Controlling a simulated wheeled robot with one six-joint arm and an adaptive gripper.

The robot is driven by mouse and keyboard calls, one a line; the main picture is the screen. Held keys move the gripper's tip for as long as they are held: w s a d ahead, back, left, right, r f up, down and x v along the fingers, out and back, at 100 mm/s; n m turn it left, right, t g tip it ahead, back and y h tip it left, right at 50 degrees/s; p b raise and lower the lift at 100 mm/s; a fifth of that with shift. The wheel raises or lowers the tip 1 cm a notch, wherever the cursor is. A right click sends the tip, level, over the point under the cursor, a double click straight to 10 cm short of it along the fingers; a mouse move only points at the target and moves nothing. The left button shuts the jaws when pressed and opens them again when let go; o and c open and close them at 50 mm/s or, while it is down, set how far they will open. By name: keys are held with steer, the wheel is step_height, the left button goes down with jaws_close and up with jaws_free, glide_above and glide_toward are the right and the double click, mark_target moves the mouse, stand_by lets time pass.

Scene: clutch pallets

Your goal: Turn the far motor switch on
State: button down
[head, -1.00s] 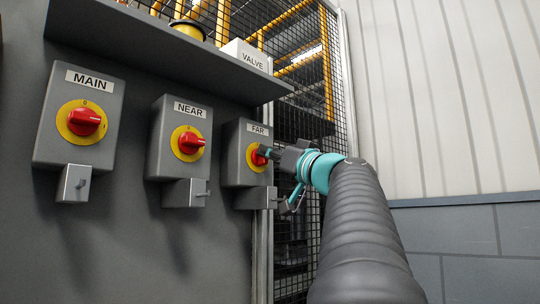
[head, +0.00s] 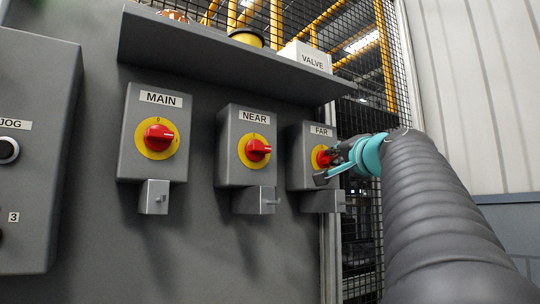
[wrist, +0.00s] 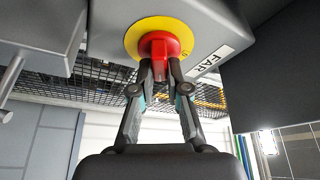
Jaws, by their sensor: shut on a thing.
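The far motor switch is a grey box labelled FAR (head: 306,168) with a red knob (head: 322,158) on a yellow round plate. My gripper (head: 333,158) is at the knob from the right and hides part of it. In the wrist view, my gripper's two fingers (wrist: 159,70) are closed on the near end of the red knob (wrist: 159,46), one on each side. The yellow plate (wrist: 135,38) shows behind it, with a 0 mark at its right edge beside the FAR label (wrist: 216,60). The knob's handle does not point at that mark.
To the left are the NEAR switch (head: 231,168) and the MAIN switch (head: 134,165), both with handles pointing right. Grey blocks with pins hang below the boxes. A shelf (head: 230,52) holding a VALVE box (head: 306,58) runs above. A JOG box (head: 45,180) stands at far left.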

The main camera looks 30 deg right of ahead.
steer(key=m+g, duration=0.2)
steer(key=m, duration=0.4)
steer(key=shift+f, duration=0.1)
stand_by(0.5)
steer(key=c, duration=1.2)
jaws_free()
steer(key=shift+o, duration=0.2)
steer(key=v, duration=0.7)
steer(key=shift+s+a, duration=0.2)
